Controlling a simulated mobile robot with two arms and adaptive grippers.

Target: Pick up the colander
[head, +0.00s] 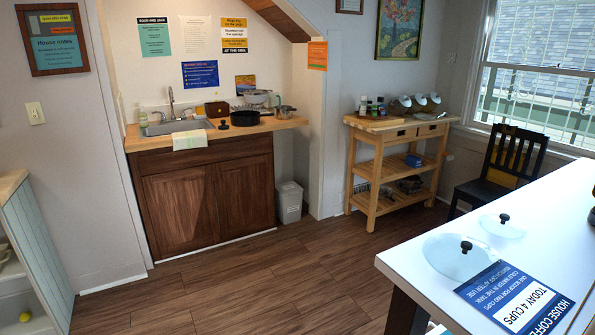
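A pale grey bowl-shaped thing (257,97) stands at the back of the wooden counter (275,124), behind a black pot (247,119). It may be the colander, but it is too small to make out holes. A small metal saucepan (285,111) stands to its right. Neither of my grippers shows in the head view.
The sink (182,127) with a draped cloth (189,140) is at the counter's left. A bin (289,202) stands right of the cabinet. A wooden cart (395,165) and dark chair (505,165) are farther right. A white table (555,230) fills the right foreground. The middle floor is clear.

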